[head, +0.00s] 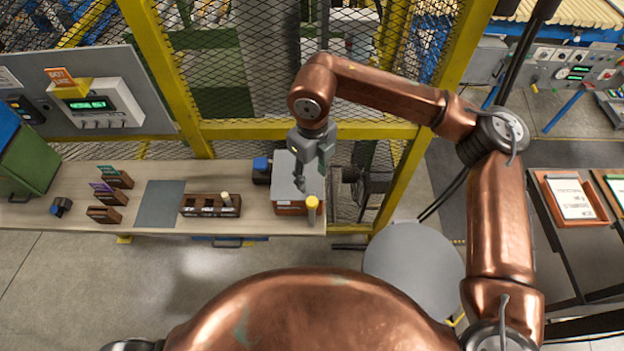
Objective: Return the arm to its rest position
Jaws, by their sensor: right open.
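My right arm comes in from the right and bends over the bench. Its grey right gripper (314,180) points down over the right end of the wooden bench (110,217), above a grey-topped box (288,186). The gripper is open and I see nothing held in it. My left gripper is not in view.
A wooden rack (211,205) with a pale peg, a grey mat (160,203) and small card holders (107,197) lie along the bench. A yellow-framed mesh fence (240,130) stands behind. A round grey stool (413,268) stands right of the bench.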

